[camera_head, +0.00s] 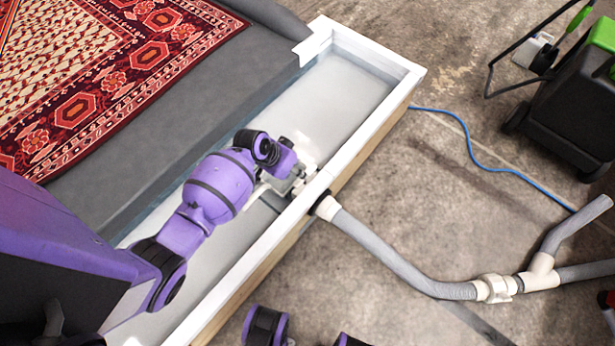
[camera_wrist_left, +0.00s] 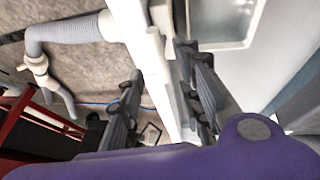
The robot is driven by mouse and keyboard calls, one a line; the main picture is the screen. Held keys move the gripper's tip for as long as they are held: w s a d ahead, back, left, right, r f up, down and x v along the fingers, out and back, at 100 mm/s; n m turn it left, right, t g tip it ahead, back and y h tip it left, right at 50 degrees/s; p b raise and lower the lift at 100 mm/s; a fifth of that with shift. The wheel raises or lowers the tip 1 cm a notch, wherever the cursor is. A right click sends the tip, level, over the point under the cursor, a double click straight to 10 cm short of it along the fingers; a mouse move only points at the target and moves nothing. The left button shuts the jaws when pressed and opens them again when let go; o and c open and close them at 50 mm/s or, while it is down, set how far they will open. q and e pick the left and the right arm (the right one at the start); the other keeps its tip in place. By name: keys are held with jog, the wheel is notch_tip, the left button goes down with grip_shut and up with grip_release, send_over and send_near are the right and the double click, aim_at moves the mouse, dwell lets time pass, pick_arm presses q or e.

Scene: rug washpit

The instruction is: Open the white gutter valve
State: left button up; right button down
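My left gripper (camera_head: 290,184) is over the gutter, close to its outer white rim, at the end of my purple left arm. In the left wrist view its two fingers (camera_wrist_left: 165,100) are wide apart, with the white rim showing between them and nothing gripped. A white fitting (camera_head: 308,166), which looks like the gutter valve, sits right by the fingers in the head view. The gripper partly hides it, and I cannot make out its handle or whether they touch.
A grey hose (camera_head: 385,262) leaves the gutter's outer wall and runs to a white coupling (camera_head: 494,289) and a branch. The gutter's white rim (camera_head: 370,118) borders the pit. A patterned rug (camera_head: 110,75) lies left. A blue cable (camera_head: 480,160) and dark wheeled machine (camera_head: 570,105) are right.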

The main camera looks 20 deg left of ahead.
pick_arm(q)
jog(key=b+x, duration=0.2)
jog(key=x, duration=0.5)
jog(key=shift+w+r+b, duration=0.1)
jog(key=shift+w+b, duration=0.05)
jog(key=shift+b, duration=0.2)
jog(key=shift+w+d+f, duration=0.15)
jog(key=shift+f, duration=0.2)
grip_shut()
